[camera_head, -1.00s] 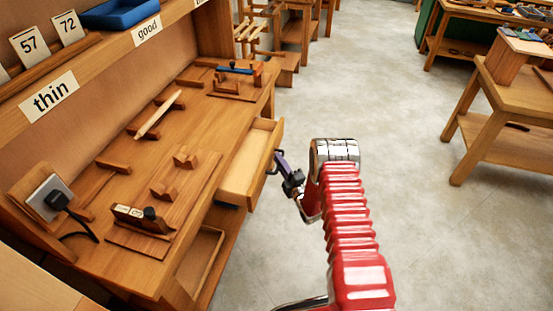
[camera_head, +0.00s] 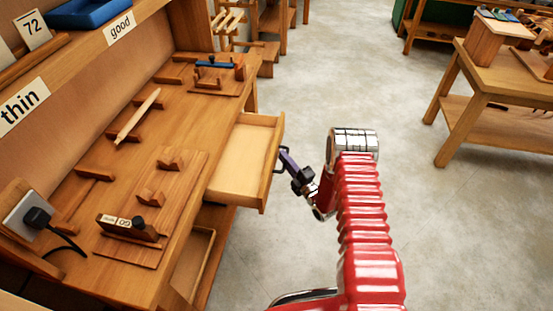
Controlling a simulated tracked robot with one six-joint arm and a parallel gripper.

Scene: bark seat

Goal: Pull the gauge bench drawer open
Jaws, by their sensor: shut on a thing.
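The gauge bench (camera_head: 188,213) is a wooden workbench on the left. Its drawer (camera_head: 240,158) stands pulled out on the bench's right side, and its pale inside looks empty. A handle sits on the drawer's front face. My gripper (camera_head: 285,157) is at that handle, shut on it, at the end of my red ribbed arm. The fingertips are small in view and partly merge with the handle.
On the bench top lie wooden rests, a pale stick (camera_head: 138,117), a gauge block (camera_head: 128,228) and a black plug (camera_head: 38,217) with its cable. A wooden table (camera_head: 490,75) stands at the right. The grey floor (camera_head: 330,80) between is clear.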

